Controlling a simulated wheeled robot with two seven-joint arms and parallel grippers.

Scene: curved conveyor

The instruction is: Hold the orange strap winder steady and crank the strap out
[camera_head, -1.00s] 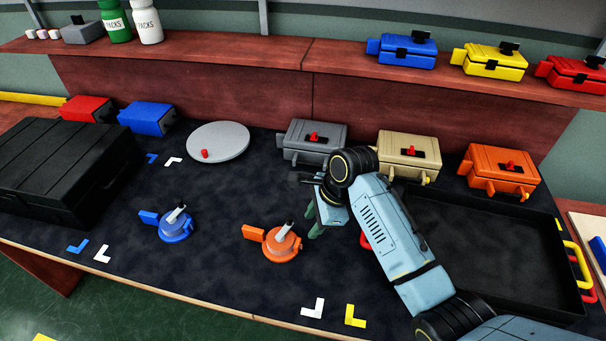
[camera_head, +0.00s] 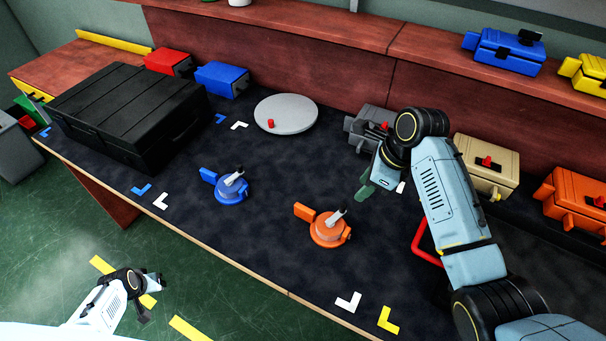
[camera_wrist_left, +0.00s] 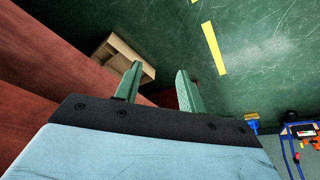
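The orange strap winder (camera_head: 326,234) lies on the dark mat, right of the middle in the head view. It has a round body, a flat orange tab at its left and a pale crank handle on top. My right gripper (camera_head: 366,191) hangs behind and to the right of it, apart from it, with nothing visible in it; its finger gap is unclear. My left gripper (camera_wrist_left: 158,76) is open and empty in the left wrist view, with two green fingers apart. In the head view my left arm is low at the left, over the floor and off the table.
A similar blue winder (camera_head: 231,189) lies left of the orange one. A grey disc (camera_head: 286,114) and a black case (camera_head: 125,112) are farther back. Grey, tan (camera_head: 486,165) and orange boxes (camera_head: 574,202) stand at the right. The mat around the orange winder is mostly clear.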

